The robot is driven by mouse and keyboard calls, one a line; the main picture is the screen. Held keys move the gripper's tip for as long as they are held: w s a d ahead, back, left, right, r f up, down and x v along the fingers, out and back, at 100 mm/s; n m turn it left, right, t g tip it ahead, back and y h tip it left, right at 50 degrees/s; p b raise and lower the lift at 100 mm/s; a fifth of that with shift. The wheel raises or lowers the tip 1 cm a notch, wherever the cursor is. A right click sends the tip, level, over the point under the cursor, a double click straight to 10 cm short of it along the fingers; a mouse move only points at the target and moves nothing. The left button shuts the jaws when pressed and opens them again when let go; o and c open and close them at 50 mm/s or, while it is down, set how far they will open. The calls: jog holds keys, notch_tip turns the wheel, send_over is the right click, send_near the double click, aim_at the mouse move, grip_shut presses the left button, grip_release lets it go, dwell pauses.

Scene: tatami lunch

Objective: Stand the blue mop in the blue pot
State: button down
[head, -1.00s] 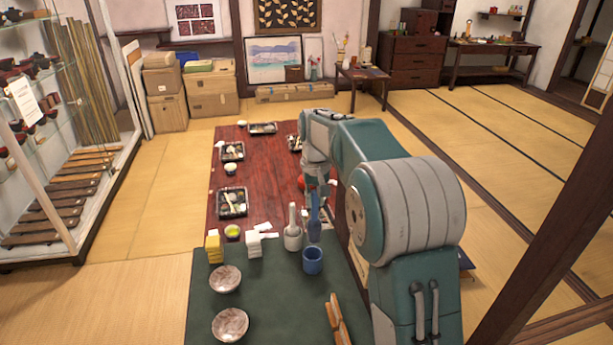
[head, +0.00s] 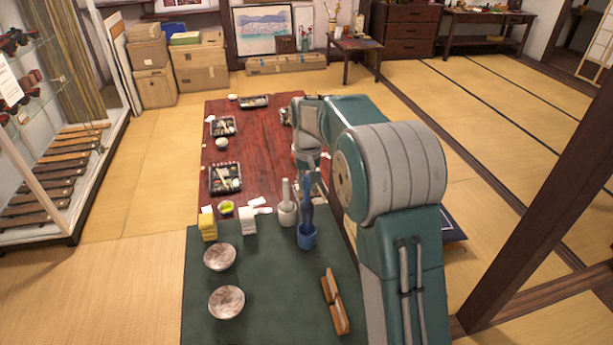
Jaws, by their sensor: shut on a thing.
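The blue mop (head: 307,212) is upright, and its lower end meets the mouth of the blue pot (head: 307,240) in the head view. I cannot tell how deep it reaches inside. My gripper (head: 308,184) is shut on the upper part of the mop, above the pot. The fingers are small and partly hidden by the mop and my arm. The pot stands upright near the far edge of the green mat (head: 270,300).
A white pot (head: 287,214) with a white mop stands close left of the blue pot. Yellow blocks (head: 208,228), white blocks (head: 247,222), two bowls (head: 220,257) and a wooden item (head: 335,303) are on the mat. Lunch trays (head: 225,178) lie on the red table (head: 262,140).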

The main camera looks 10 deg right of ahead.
aim_at(307, 174)
jog(key=shift+f, duration=3.45)
jog(key=c, duration=0.5)
grip_release()
notch_tip(307, 174, up, 11)
jog(key=shift+r, duration=0.4)
